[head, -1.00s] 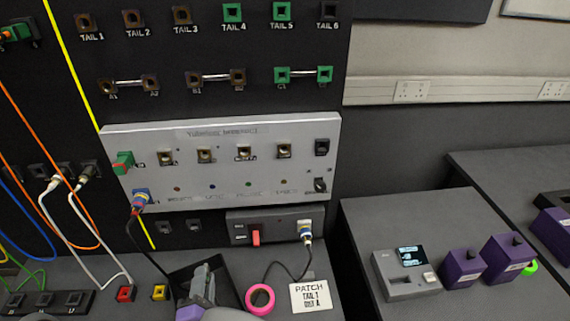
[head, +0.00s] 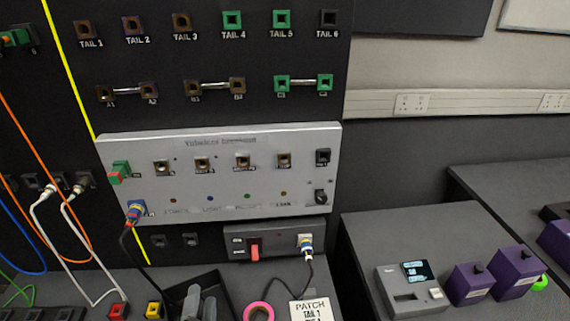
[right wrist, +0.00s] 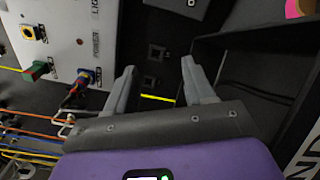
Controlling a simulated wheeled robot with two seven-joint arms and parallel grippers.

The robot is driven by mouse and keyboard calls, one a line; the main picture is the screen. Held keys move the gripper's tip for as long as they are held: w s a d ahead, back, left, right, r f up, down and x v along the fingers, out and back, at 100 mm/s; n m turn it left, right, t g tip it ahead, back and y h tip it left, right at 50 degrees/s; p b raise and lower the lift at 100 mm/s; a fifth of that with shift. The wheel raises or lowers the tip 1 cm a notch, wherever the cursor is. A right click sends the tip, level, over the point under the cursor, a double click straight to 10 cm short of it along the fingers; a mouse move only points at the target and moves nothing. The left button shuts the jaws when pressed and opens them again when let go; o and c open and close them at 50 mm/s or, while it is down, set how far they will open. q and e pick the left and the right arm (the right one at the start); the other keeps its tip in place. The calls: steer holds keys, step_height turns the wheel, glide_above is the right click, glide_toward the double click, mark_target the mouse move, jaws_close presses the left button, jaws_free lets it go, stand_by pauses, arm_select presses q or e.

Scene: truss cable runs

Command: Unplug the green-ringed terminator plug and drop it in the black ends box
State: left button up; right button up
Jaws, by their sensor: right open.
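A green plug with a red part (head: 120,171) sits at the left end of the light grey instrument panel (head: 225,150). It also shows in the right wrist view (right wrist: 38,70); I cannot make out a ring on it. The black ends box (head: 218,284) stands open on the bench below the panel. Its dark wall and part of a white-lettered label show at the right of the right wrist view (right wrist: 260,48). My right gripper (right wrist: 159,70) is open and empty. In the head view its grey fingers (head: 197,301) show at the box, low in the picture. My left gripper is not in view.
A blue-ringed plug (head: 136,212) with a dark cable is just below the green one. Orange, blue and white cables hang at the left. A pink tape roll (head: 257,312) and a patch card (head: 311,310) lie right of the box. Purple blocks (head: 470,283) stand farther right.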

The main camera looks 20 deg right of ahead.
steer(key=shift+s, duration=0.1)
steer(key=p+v, duration=0.2)
steer(key=v, duration=0.5)
steer(key=shift+s, duration=0.15)
